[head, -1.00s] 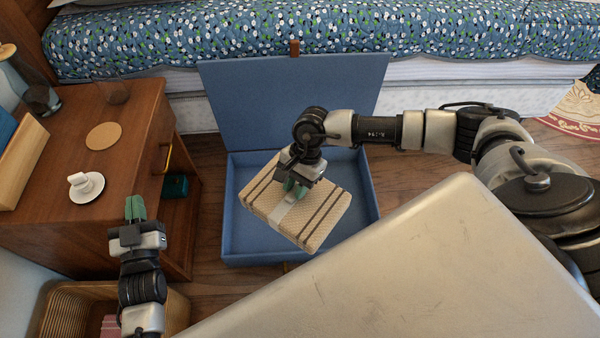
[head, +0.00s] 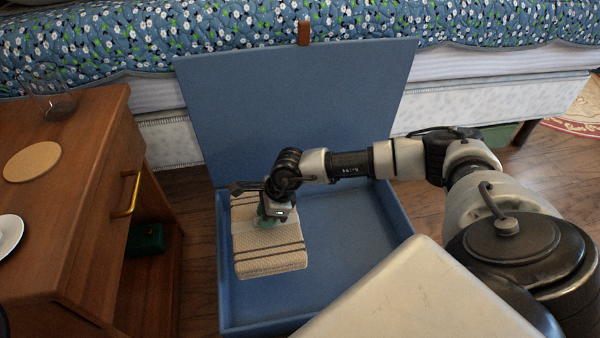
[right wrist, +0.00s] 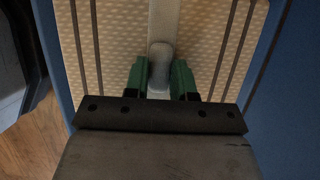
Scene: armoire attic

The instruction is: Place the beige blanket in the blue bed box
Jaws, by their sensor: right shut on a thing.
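The beige blanket (head: 268,252) is a folded block with dark stripes and a pale band. It is at the left side of the open blue bed box (head: 345,255); I cannot tell whether it rests on the floor of the box. My right gripper (head: 270,220) is above the blanket, shut on its pale band. In the right wrist view, the green fingers (right wrist: 162,80) close on a grey piece at the band of the blanket (right wrist: 115,45). My left gripper is outside the head view.
The box's raised lid (head: 290,110) leans back toward the bed (head: 250,35). A wooden nightstand (head: 75,230) with a coaster (head: 32,162) and a saucer (head: 8,235) stands at the left. The right part of the box is empty.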

